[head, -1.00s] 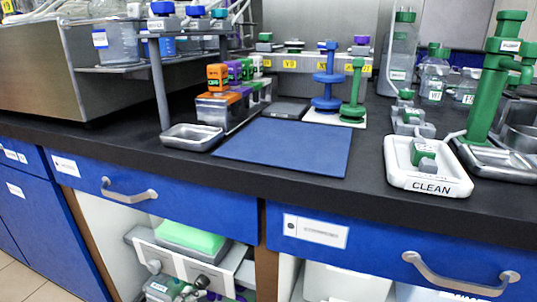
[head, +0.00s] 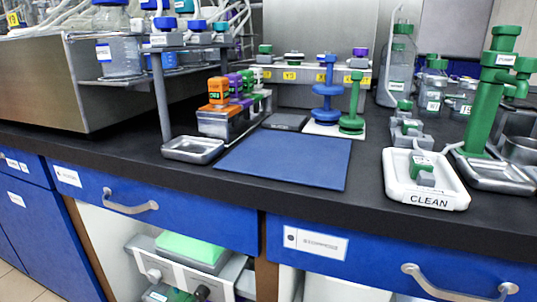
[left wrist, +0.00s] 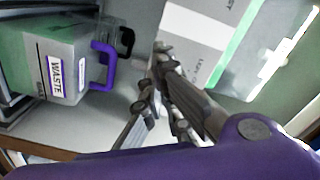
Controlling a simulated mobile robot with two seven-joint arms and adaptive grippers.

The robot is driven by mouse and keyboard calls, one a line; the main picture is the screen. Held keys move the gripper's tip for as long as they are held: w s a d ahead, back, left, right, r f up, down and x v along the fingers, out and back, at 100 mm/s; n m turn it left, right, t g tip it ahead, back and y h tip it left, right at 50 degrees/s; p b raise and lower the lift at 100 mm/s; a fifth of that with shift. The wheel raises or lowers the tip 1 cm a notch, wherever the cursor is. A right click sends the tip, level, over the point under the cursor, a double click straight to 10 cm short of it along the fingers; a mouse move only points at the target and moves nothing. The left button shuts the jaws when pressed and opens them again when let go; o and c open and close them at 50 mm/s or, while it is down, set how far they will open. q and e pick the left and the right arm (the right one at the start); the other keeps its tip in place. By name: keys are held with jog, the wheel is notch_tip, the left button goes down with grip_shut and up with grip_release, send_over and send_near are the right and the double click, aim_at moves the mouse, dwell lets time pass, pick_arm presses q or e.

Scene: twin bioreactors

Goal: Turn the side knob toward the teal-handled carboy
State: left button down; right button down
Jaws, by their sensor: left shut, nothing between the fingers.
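In the left wrist view my left gripper (left wrist: 155,76) is shut and empty, its dark fingers reaching up the middle of the picture. A grey carboy (left wrist: 68,72) with a WASTE label and a purple handle (left wrist: 102,66) stands left of the fingers, apart from them. No teal handle is clear in either current view. I cannot tell which is the side knob. My right gripper is not in view.
Blue drawers with grey handles (head: 131,206) flank the bay from above. The counter holds a blue mat (head: 285,160), a metal tray (head: 193,149) and a white CLEAN tray (head: 432,202). In the left wrist view a pale panel with a green stripe (left wrist: 232,45) lies right of the fingers.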

aim_at(202, 293)
pick_arm(q)
jog(key=shift+p+v, duration=0.35)
jog(key=shift+v, duration=1.25)
jog(key=w, duration=0.1)
jog(key=w+r, duration=0.1)
jog(key=w, duration=0.1)
jog(key=w+r+b, duration=0.1)
jog(key=w, duration=0.1)
jog(key=shift+d, duration=0.3)
jog(key=shift+w+d+r, duration=0.1)
jog(key=shift+w+r, duration=0.1)
jog(key=shift+w, duration=0.25)
jog(key=shift+d, duration=0.25)
